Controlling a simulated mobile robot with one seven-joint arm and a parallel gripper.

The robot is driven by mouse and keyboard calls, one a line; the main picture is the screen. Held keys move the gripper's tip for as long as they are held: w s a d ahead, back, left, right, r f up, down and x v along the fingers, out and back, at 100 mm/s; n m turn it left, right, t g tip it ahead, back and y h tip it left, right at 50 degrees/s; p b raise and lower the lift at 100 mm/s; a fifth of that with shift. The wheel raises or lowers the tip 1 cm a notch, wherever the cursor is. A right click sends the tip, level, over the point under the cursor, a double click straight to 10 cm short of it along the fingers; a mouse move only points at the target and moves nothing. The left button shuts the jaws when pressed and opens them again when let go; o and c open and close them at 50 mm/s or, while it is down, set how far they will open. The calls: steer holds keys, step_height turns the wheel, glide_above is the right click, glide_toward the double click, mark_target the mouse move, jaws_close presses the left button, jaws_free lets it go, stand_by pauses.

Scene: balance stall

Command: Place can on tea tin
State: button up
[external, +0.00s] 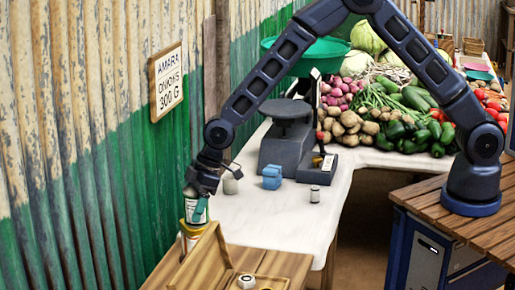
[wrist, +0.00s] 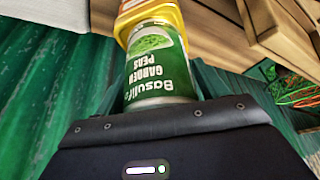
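The can (wrist: 155,75), with a green "Garden Peas" label, is in front of my gripper in the wrist view, its printing upside down there. In the external view the can (external: 194,207) is upright below my gripper (external: 198,192). My gripper appears shut on it, though the fingertips are hard to make out. A yellow tin (wrist: 166,12), seemingly the tea tin, is just beyond the can. In the external view the tin (external: 191,235) is directly under the can, near the green wall. I cannot tell whether the can touches it. The wooden crate partly hides the tin.
A wooden crate (external: 203,257) stands close beside the tin. A blue block (external: 271,177), a grey cup (external: 230,184) and a small metal weight (external: 315,194) stand on the white counter (external: 270,215). A scale (external: 287,135) is behind them. The corrugated wall (external: 95,190) is close on the left.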

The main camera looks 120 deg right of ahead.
steer(key=shift+o, duration=0.6)
steer(key=shift+r, duration=0.25)
steer(key=d+v, duration=0.1)
steer(key=v, duration=1.1)
steer(key=s+a+r+n, duration=0.1)
steer(key=s+a+r, duration=0.8)
steer(key=a+r, duration=0.15)
steer(key=s+a+r, duration=0.8)
steer(key=a+r, duration=0.1)
steer(key=a, duration=0.3)
steer(key=s+a, duration=0.3)
steer(key=s, duration=0.6)
steer(key=s+a+r, duration=0.1)
steer(key=s+a, duration=0.3)
steer(key=s, duration=0.5)
steer(key=s+a+r, duration=0.1)
steer(key=s+a, duration=0.3)
steer(key=s, duration=0.5)
steer(key=shift+s+n+y, duration=0.3)
steer(key=shift+n, duration=0.1)
